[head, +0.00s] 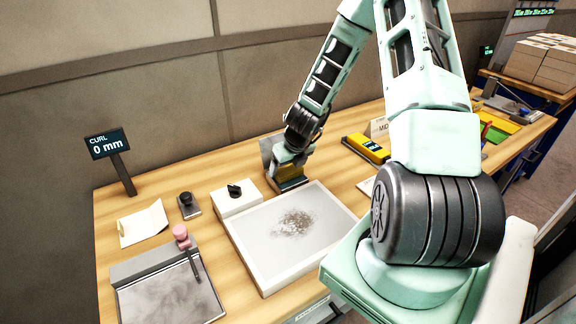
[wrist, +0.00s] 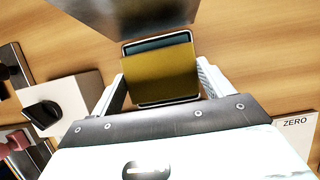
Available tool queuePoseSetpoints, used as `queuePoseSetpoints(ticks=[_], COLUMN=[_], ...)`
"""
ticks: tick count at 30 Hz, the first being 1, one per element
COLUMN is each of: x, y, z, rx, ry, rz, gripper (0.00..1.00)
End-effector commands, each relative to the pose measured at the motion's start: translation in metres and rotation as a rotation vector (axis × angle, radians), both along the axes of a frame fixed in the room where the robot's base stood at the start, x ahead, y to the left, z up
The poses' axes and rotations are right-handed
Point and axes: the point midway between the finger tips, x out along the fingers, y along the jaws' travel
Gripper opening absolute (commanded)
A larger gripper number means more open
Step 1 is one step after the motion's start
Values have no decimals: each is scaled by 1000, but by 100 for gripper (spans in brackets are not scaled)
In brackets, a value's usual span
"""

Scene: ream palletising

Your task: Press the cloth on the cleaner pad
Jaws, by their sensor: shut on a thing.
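My gripper (head: 288,163) is shut on a yellow cloth block (wrist: 160,76), with one finger on each side of it in the wrist view. The yellow cloth also shows in the head view (head: 291,172). Directly under it is the cleaner pad, a dark teal surface in a shallow light-rimmed dish (wrist: 156,43). The cloth covers most of the pad; only a teal strip shows at its far edge. The cloth is on or just above the pad; I cannot tell whether they touch.
A white-framed plate (head: 256,262) with a dark smudge lies in front. Left of it are a white box (head: 228,205) with a black knob, a dark stamp (head: 188,207) and a grey tray (head: 165,300). A grey upright panel (head: 268,148) stands behind the pad. A yellow device (head: 365,149) lies right.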

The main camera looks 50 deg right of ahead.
Motion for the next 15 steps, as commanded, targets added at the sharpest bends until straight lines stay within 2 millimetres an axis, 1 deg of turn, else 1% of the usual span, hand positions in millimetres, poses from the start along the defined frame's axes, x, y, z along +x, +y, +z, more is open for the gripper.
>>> queuePoseSetpoints(ticks=[15], x=[0], y=[0], z=[-7], rx=[0], ry=[0], rz=[0], gripper=[61])
